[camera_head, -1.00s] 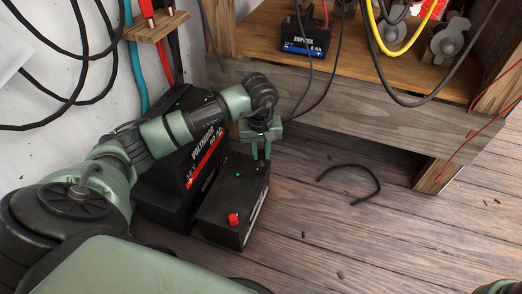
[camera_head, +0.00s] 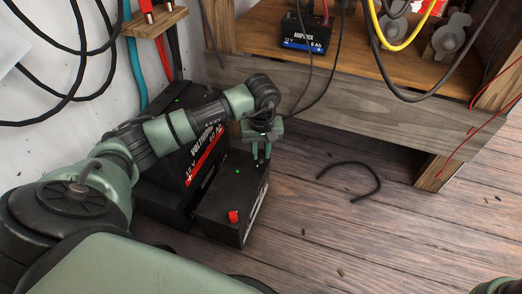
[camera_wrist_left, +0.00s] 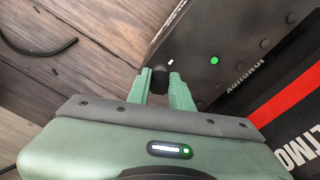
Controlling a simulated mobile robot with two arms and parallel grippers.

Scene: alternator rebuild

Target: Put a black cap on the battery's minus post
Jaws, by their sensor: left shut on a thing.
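A black battery (camera_head: 222,203) stands on the floor, with a red cap (camera_head: 233,216) on its near end and a green dot on its top. My left gripper (camera_head: 262,156) is over its far end, pointing down. In the left wrist view, my left gripper (camera_wrist_left: 161,88) is shut on a small black cap (camera_wrist_left: 159,80) between its fingertips. The cap is at the edge of the battery top (camera_wrist_left: 200,45), beside a small white mark. The minus post is not visible; I cannot tell whether the cap touches it.
A wooden bench (camera_head: 345,98) with a small battery (camera_head: 305,36) and hanging cables is behind. A black cable piece (camera_head: 375,174) lies on the floor at the right, amid mostly free floor.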

